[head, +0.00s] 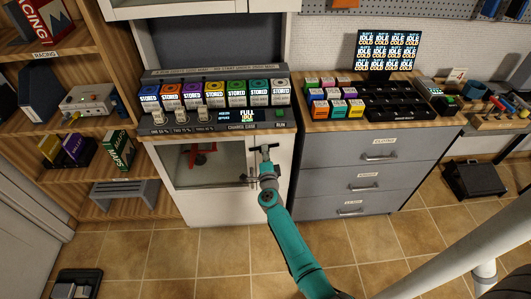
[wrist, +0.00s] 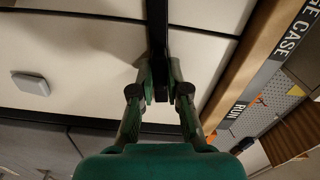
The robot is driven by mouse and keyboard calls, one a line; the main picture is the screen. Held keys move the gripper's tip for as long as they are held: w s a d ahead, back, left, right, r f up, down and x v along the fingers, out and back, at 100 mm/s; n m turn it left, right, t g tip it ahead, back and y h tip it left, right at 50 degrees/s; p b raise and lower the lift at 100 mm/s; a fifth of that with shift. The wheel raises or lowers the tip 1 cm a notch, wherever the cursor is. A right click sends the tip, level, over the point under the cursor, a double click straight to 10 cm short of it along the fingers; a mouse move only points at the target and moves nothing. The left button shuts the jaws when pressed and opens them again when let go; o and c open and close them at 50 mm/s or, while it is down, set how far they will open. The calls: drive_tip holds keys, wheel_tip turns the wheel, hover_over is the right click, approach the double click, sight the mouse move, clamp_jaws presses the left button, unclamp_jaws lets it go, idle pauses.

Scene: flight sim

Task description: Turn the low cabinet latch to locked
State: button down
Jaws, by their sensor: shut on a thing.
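The low cabinet (head: 208,205) stands below the charger counter, with a glass-fronted door and a white panel at its right. My gripper (head: 266,162) is at the upper right of this front, just under the counter edge. In the wrist view, my gripper (wrist: 161,96) has its two green fingers closed on a dark bar, taken as the latch (wrist: 157,40). The bar runs straight up the picture from between the fingertips. The fingers and arm hide part of the latch, and I cannot read its locked or unlocked marking.
A charger row (head: 215,92) of several coloured cases stands on the counter above. A grey drawer unit (head: 330,160) is close on the right, its handles sticking out. Open wooden shelves (head: 95,120) are at the left. The tiled floor (head: 190,255) in front is mostly clear.

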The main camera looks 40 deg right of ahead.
drive_tip(key=shift+f+m, duration=0.1)
drive_tip(key=shift+m, duration=0.9)
drive_tip(key=c, duration=1.2)
unclamp_jaws()
drive_tip(key=shift+o, duration=0.2)
drive_tip(key=v, duration=1.2)
drive_tip(key=shift+s, duration=0.1)
